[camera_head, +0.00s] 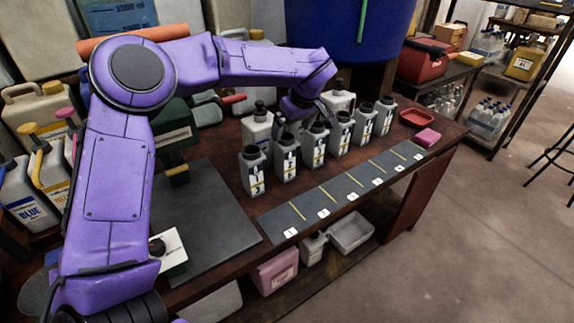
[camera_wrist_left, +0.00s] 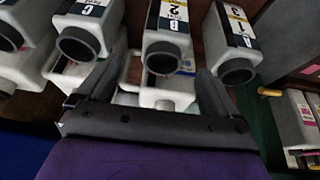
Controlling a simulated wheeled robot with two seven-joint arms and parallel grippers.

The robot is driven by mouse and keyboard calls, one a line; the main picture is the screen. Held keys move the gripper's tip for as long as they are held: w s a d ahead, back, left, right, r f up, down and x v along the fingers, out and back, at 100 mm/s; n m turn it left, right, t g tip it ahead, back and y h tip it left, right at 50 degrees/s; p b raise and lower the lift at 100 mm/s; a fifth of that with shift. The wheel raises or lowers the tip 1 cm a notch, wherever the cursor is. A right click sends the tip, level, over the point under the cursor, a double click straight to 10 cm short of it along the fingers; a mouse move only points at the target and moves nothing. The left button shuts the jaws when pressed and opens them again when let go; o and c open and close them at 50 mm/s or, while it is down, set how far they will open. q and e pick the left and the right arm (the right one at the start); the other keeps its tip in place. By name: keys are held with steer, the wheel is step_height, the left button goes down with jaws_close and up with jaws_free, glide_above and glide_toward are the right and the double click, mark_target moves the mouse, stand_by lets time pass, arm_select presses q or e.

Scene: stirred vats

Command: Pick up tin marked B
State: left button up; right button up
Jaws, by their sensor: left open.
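Several grey tins with black round necks stand in a row on the dark table, among them the nearest (camera_head: 252,172) and the farthest (camera_head: 384,116). Their labels are too small for me to tell which is marked B. My left gripper (camera_head: 290,124) is open behind the row, partly hidden by the tins. In the wrist view its fingers (camera_wrist_left: 155,88) straddle a pale container (camera_wrist_left: 168,97) behind the tins; contact cannot be told. My right gripper is not in view.
A dark strip (camera_head: 320,207) with numbered tags and yellow dividers lies empty before the tins. A white black-capped bottle (camera_head: 257,128) stands behind them. A blue vat (camera_head: 350,30) rises at the back. A red tray (camera_head: 417,118) and pink block (camera_head: 427,137) sit far right.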

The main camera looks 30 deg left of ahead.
mark_target(285, 144)
arm_select(q)
steer(key=x, duration=0.8)
steer(key=shift+s, duration=0.35)
steer(key=shift+w+a+f, duration=0.1)
steer(key=shift+w+f, duration=0.05)
steer(key=shift+f, duration=0.15)
steer(key=shift+r, duration=0.1)
steer(key=c, duration=1.1)
steer(key=shift+r, duration=0.1)
